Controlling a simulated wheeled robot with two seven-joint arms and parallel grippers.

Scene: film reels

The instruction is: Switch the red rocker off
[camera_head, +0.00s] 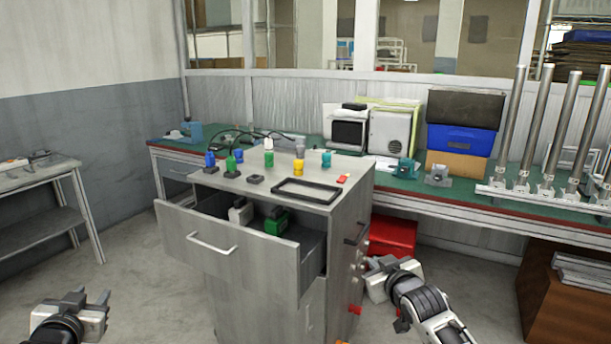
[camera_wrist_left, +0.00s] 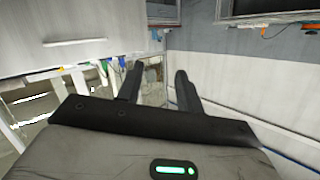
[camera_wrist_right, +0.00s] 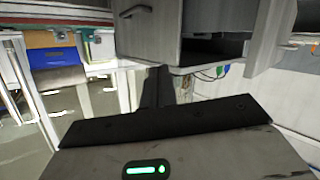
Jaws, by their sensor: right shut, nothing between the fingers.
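A small red piece (camera_head: 343,178), which may be the red rocker, lies on the right edge of the grey cabinet top (camera_head: 250,190). Another small red part (camera_head: 355,310) shows low on the cabinet's right side; I cannot tell which is the rocker or its position. My right gripper (camera_head: 372,272) is beside the cabinet's right side, below its top. In the right wrist view its fingers (camera_wrist_right: 163,85) are shut together, with nothing held. My left gripper (camera_head: 97,305) is low at the front left, away from the cabinet. Its fingers (camera_wrist_left: 157,85) are apart and empty.
The cabinet's drawer (camera_head: 225,245) stands pulled out with a green item (camera_head: 276,222) inside. Several coloured bottles and a black frame (camera_head: 305,190) stand on top. A red box (camera_head: 393,236) is behind my right gripper. A green workbench (camera_head: 470,190) runs along the back.

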